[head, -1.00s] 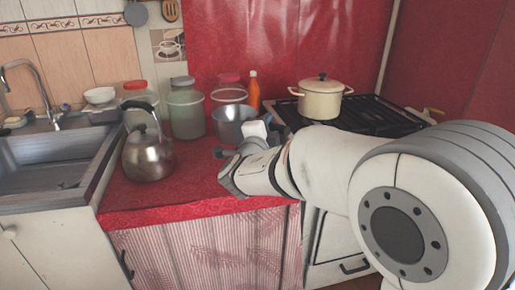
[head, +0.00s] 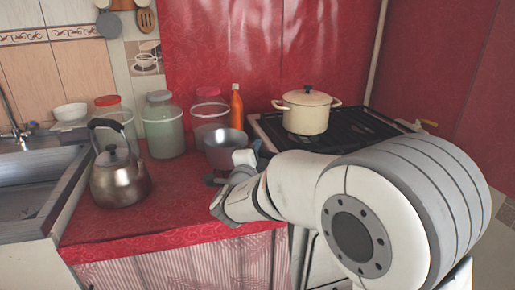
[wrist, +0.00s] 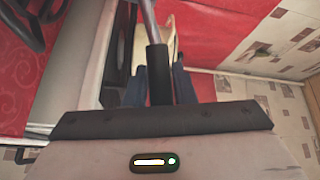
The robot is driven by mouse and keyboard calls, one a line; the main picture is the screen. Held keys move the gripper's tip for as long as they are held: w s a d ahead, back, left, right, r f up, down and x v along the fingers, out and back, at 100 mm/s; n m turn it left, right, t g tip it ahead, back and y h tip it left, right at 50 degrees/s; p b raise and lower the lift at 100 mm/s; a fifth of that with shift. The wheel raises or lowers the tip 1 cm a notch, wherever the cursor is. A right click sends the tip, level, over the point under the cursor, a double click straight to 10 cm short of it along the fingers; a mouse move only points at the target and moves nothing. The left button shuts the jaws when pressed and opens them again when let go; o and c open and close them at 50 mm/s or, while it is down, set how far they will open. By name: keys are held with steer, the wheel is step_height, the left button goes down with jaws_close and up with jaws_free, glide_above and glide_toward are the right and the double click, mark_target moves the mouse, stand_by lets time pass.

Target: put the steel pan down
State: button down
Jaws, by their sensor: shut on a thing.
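The steel pan (head: 226,147) shows in the head view above the red counter, in front of a lidded jar and the orange bottle. Its bowl looks upright; I cannot tell whether its base touches the counter. My gripper (wrist: 158,85) is shut on the pan's black handle (wrist: 157,75), which stands between the two fingers in the wrist view. In the head view my arm hides the handle and most of the gripper.
A steel kettle (head: 120,178) stands to the left on the red counter (head: 165,215). Jars (head: 163,125) and an orange bottle (head: 237,107) line the back. A cream pot (head: 306,112) sits on the stove (head: 352,132) at right. Counter between kettle and pan is clear.

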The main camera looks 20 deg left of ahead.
step_height(320, 180, down, 4)
steer(key=shift+r+b, duration=0.1)
steer(key=shift+b, duration=0.55)
steer(key=c, duration=1.2)
jaws_free()
steer(key=s+f+p, duration=0.1)
steer(key=s+p, duration=0.1)
steer(key=s, duration=1)
